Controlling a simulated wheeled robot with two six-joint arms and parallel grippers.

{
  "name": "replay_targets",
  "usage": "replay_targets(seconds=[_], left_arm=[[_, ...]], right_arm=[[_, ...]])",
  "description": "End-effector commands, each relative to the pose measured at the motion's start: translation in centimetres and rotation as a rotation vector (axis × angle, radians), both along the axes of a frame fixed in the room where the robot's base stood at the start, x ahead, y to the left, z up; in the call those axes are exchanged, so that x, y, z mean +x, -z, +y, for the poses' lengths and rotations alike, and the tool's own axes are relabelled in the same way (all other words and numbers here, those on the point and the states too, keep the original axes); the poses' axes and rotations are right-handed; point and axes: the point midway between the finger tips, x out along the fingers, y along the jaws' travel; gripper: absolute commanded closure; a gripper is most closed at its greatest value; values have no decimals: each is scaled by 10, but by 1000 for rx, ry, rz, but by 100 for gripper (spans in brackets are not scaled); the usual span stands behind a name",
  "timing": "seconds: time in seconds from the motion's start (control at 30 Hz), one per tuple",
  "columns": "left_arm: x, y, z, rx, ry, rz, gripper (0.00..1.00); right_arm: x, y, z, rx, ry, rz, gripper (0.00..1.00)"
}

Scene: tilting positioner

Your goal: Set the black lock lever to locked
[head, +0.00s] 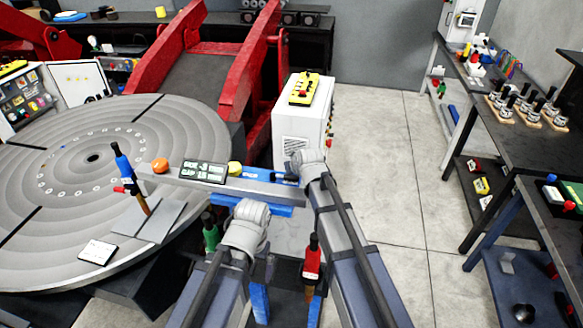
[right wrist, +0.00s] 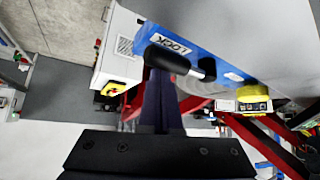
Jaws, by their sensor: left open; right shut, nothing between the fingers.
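The black lock lever (right wrist: 165,58) shows in the right wrist view, lying at a slant just below the LOCK label (right wrist: 172,50) on a blue panel (right wrist: 205,60). A bright metal part and a dark end show at its right. My right gripper (right wrist: 158,82) is shut and empty, its fingers right at the lever's left part; I cannot tell whether they touch. In the head view my right wrist hides most of the lever.
The round grey table (head: 70,215) fills the left and bears an angled plate (head: 160,222) with a blue-handled tool (head: 121,160). A grey bar carries a display (head: 203,172), an orange button (head: 160,165) and a yellow button (head: 235,168). A white cabinet (head: 300,125) stands behind. Floor is free at right.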

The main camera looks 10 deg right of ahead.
Motion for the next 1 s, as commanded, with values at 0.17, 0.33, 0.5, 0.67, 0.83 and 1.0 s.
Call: replay_targets(seconds=[0.17,0.33,0.5,0.67,0.83,1.0], left_arm=[[0,0,0,0,0,0,2],[0,0,0,0,0,0,2],[0,0,0,0,0,0,2],[0,0,0,0,0,0,2],[0,0,0,0,0,0,2],[0,0,0,0,0,0,2]], right_arm=[[-6,0,1,0,0,0,100],[-9,0,1,0,0,0,100],[-10,0,2,0,-1,2,100],[-11,1,2,0,-1,4,100],[-12,1,2,0,-2,5,100],[-12,1,2,0,-2,6,100]])
